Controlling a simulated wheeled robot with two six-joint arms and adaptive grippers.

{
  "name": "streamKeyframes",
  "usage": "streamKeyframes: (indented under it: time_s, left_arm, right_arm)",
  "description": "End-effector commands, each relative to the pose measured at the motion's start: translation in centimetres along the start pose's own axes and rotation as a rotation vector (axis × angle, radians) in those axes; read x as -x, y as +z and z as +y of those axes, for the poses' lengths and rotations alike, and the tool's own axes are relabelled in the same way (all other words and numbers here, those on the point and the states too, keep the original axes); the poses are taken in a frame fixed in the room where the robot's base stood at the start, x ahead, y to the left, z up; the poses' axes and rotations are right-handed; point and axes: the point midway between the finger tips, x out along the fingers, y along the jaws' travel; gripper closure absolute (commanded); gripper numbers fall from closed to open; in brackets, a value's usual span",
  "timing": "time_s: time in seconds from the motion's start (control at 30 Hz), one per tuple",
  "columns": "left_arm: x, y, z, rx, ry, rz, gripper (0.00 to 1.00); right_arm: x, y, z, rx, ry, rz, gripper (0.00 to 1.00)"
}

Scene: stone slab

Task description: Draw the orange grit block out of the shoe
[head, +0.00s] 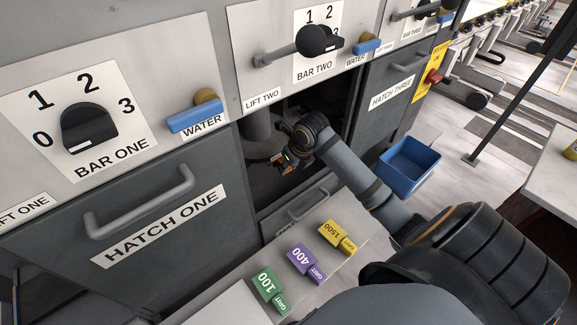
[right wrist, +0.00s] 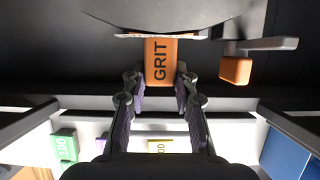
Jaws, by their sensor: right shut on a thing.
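The orange grit block (right wrist: 160,62), marked GRIT, is upright in the middle of the right wrist view. Its far end meets the underside edge of the dark round shoe (right wrist: 160,16); how much of it sits inside is hidden. The shoe also shows in the head view as a grey disc (head: 262,150) under a column inside the open hatch two bay. My right gripper (right wrist: 160,90) is shut on the block's near end, one finger on each side. In the head view my right gripper (head: 287,161) is within the bay, beside the shoe. My left gripper is out of view.
Green 100 (head: 268,287), purple 400 (head: 303,263) and yellow 1500 (head: 338,236) grit blocks lie on the ledge in front. A blue bin (head: 408,168) stands to the right. An orange-ended lever (right wrist: 236,69) is right of the block. Bay walls are close on both sides.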

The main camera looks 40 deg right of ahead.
Motion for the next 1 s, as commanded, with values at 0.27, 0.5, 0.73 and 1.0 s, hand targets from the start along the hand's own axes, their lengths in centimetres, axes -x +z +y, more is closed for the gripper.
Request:
streamKeyframes:
  time_s: [0.27,0.5,0.73,1.0]
  left_arm:
    - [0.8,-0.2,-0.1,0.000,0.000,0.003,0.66]
    - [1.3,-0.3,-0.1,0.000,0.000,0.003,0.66]
    - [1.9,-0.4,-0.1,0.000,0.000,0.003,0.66]
    - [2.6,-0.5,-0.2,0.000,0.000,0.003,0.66]
  right_arm:
    - [0.5,-0.8,-0.1,0.001,-0.001,0.000,1.00]
    - [0.8,-1.6,0.0,0.002,-0.001,0.001,1.00]
    - [1.1,-2.4,0.0,0.000,-0.001,0.001,1.00]
    - [1.5,-3.2,0.0,0.001,-0.001,0.001,1.00]
